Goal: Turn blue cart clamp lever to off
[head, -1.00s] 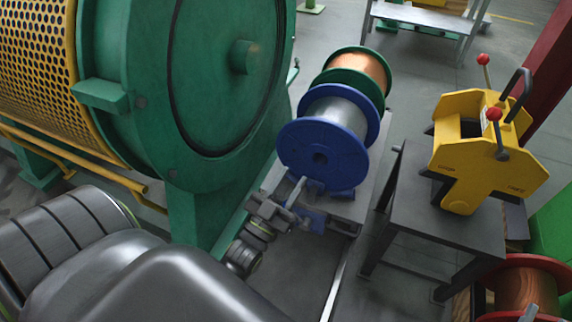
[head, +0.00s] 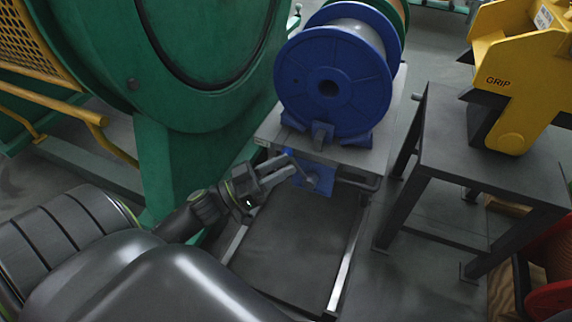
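The blue spool (head: 332,85) sits on a low grey cart (head: 372,158) beside the green machine. Below it, on the cart's front, is a blue clamp plate (head: 319,181) with a thin dark lever (head: 301,169) slanting up and left from it. My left gripper (head: 289,169) reaches in from the left, just left of the plate at the lever. Its two fingers look apart, with a gap between them. Whether they touch the lever cannot be told. My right gripper is not in view.
The green machine housing (head: 195,60) stands close on the left, with a yellow rail (head: 60,107). A dark table (head: 490,165) bearing a yellow tool (head: 520,85) stands right of the cart. A red-rimmed reel (head: 552,300) is at lower right. Floor shows between cart and table.

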